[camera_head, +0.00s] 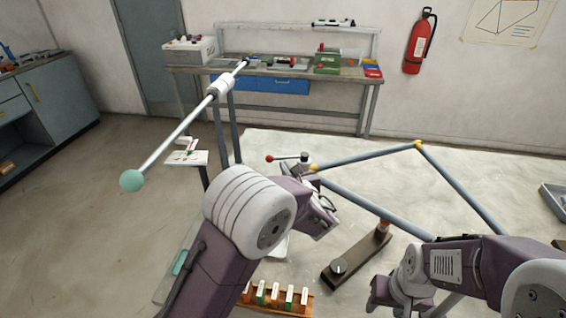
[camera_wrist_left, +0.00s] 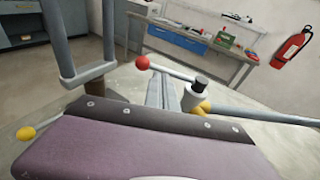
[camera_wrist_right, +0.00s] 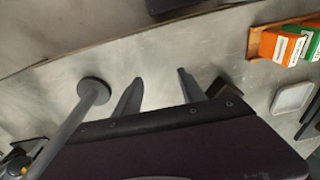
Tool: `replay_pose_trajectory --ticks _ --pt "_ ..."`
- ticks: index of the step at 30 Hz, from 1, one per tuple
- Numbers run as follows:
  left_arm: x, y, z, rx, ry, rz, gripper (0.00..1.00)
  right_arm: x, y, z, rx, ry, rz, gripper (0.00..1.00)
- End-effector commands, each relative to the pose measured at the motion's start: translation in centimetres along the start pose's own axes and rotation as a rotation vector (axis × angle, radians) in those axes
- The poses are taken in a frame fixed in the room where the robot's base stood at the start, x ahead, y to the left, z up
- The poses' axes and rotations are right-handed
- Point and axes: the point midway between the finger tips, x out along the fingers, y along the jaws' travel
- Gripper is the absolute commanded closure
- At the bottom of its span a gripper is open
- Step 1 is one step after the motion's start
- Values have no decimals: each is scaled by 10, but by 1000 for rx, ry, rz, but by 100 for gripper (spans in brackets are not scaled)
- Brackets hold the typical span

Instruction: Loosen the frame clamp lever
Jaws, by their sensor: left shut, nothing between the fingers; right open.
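The clamp lever is a thin rod with a red ball (camera_head: 270,158), reaching left from a dark-capped clamp post (camera_head: 305,158) at a yellow corner of the grey tube frame (camera_head: 362,201). The left wrist view shows the red ball (camera_wrist_left: 142,62) and post (camera_wrist_left: 200,86) close up. My left gripper (camera_wrist_left: 160,88) is shut and empty. It appears just below the lever rod in that view; whether it touches is unclear. In the head view, my left wrist partly hides the area in front of the clamp. My right gripper (camera_wrist_right: 160,85) is open and empty over the table, away from the lever.
A dark wooden bar with a knob (camera_head: 338,266) lies on the table between my arms. A rack of coloured blocks (camera_head: 276,299) stands at the front.

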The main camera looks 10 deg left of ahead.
Motion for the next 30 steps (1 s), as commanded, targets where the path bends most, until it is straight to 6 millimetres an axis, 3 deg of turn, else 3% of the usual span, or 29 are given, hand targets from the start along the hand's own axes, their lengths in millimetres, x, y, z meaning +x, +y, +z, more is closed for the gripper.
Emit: replay_pose_trajectory --ticks 6,17,24,30 --pt "25 0 0 0 0 1 100 -5 0 0 0 0 0 52" --pt "29 0 0 -1 -1 0 100 -5 0 0 0 0 0 52" --pt "57 8 -2 -5 -3 4 100 30 1 3 0 0 0 52" --pt "70 8 8 -2 -1 2 100 34 1 4 0 0 0 52"
